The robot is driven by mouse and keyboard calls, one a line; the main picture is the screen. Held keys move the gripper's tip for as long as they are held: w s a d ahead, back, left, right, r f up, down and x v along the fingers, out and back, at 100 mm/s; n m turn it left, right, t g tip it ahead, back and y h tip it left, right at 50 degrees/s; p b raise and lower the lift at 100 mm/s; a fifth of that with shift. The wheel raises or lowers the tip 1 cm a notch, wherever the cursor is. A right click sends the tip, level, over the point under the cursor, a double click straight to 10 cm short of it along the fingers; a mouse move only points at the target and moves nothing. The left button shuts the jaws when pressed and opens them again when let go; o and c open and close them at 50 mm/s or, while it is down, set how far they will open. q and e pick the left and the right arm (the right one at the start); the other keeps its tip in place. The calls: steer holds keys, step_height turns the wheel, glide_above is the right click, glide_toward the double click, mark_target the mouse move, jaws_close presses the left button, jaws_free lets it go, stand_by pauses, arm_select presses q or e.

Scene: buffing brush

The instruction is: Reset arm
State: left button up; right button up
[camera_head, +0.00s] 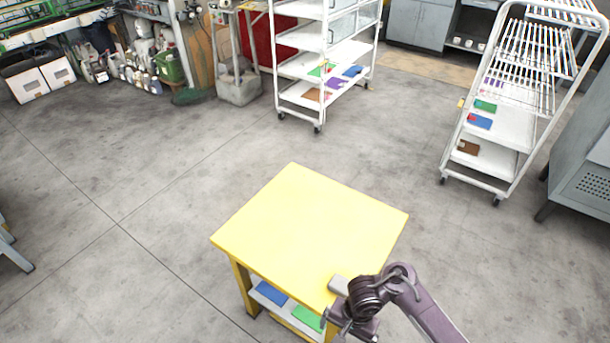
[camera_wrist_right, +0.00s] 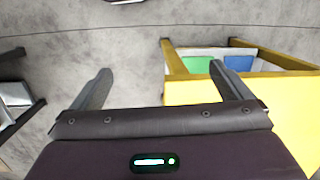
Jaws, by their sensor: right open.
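My right gripper (camera_head: 335,326) is at the near right corner of the yellow table (camera_head: 305,225), at the end of my purple-grey arm. The yellow table (camera_wrist_right: 285,115) fills the right side of that view, behind the right finger. A small light grey block (camera_head: 338,285) shows at the table's near right corner; I cannot tell what it is. No brush can be made out. My left gripper is not in view.
The tabletop is otherwise bare. Blue (camera_head: 271,293) and green (camera_head: 307,317) pieces lie on its lower shelf. A white shelf cart (camera_head: 300,68) stands behind, a wire-topped trolley (camera_head: 500,125) at the right, and a grey cabinet (camera_head: 590,180) beyond it.

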steer(key=s+f+n+y+b, duration=0.1)
steer(key=s+f, duration=0.3)
steer(key=f, duration=0.3)
steer(key=s+d+f+n+y+b, duration=0.1)
steer(key=s+f+b, duration=0.15)
steer(key=f, duration=0.55)
steer(key=s+f+n+y+b, duration=0.1)
steer(key=s+f, duration=0.3)
steer(key=f, duration=0.3)
steer(key=s+d+f+n+t+h+b, duration=0.1)
steer(key=s+d+f+n+h, duration=0.1)
steer(key=s+d+f, duration=0.3)
steer(key=s+d+f+n+t+h+b, duration=0.1)
steer(key=s+d+f, duration=0.5)
steer(key=s, duration=0.6)
steer(key=shift+s+d+f+n+h, duration=0.3)
steer(key=shift+n+h, duration=0.3)
steer(key=shift+n, duration=0.5)
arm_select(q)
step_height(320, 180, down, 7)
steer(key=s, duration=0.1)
arm_select(e)
steer(key=shift+d, duration=0.25)
